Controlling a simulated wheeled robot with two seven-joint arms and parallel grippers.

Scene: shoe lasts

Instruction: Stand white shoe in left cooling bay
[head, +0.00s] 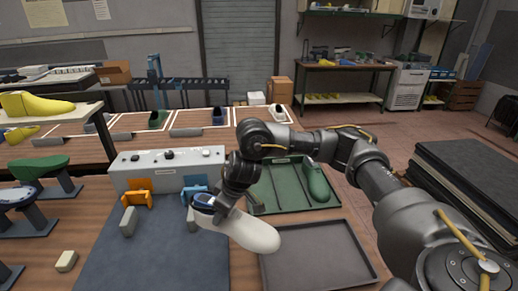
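A white shoe (252,233) with a dark blue opening is at my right gripper (215,208), above the grey mat and beside the empty tray. The gripper appears closed around the shoe near its opening; the fingertips are partly hidden. The shoe lies roughly level, toe to the lower right. Another white shoe (278,112) stands on the back table (75,151), which has white-outlined bays. A green shoe (157,119) and a blue shoe (219,117) stand left of it there. The arm covers part of the table's right end. My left gripper is out of view.
A white control box (168,168) with orange (138,190) and blue (194,188) clamps stands left of my gripper. A green tray (285,203) holds a green last (317,182). The dark tray (330,258) is empty. Lasts on stands (40,168) crowd the left.

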